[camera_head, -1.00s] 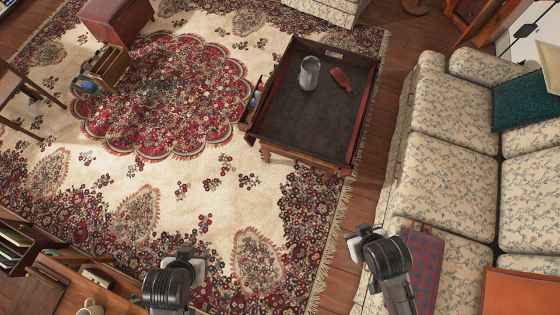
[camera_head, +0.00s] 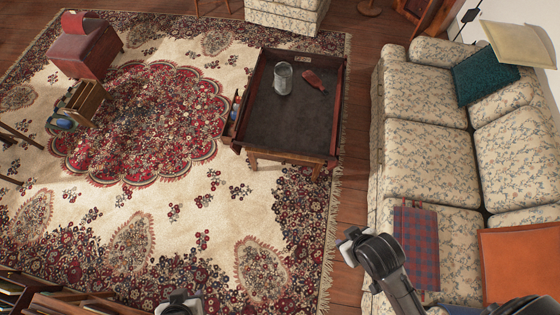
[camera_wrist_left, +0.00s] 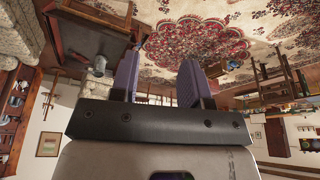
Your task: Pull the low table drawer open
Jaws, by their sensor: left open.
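The low table (camera_head: 334,130) has a dark tray-like top with raised wooden rims, and stands on the carpet's right side in the head view. It also shows at upper left in the left wrist view (camera_wrist_left: 72,35). A narrow part with small coloured items (camera_head: 234,112) is at its left side; I cannot tell whether this is the drawer. My left gripper (camera_head: 180,297) is at the bottom edge, well short of the table. Its two fingers are apart and empty in the left wrist view (camera_wrist_left: 157,82). My right gripper (camera_head: 350,246) is beside the sofa; its jaws are unclear.
A glass jug (camera_head: 283,78) and a red bottle-like object (camera_head: 315,80) are on the tabletop. The floral sofa (camera_head: 430,150) stands close on the right. A wooden rack (camera_head: 82,102) and red seat (camera_head: 88,45) are at left. The carpet before the table is clear.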

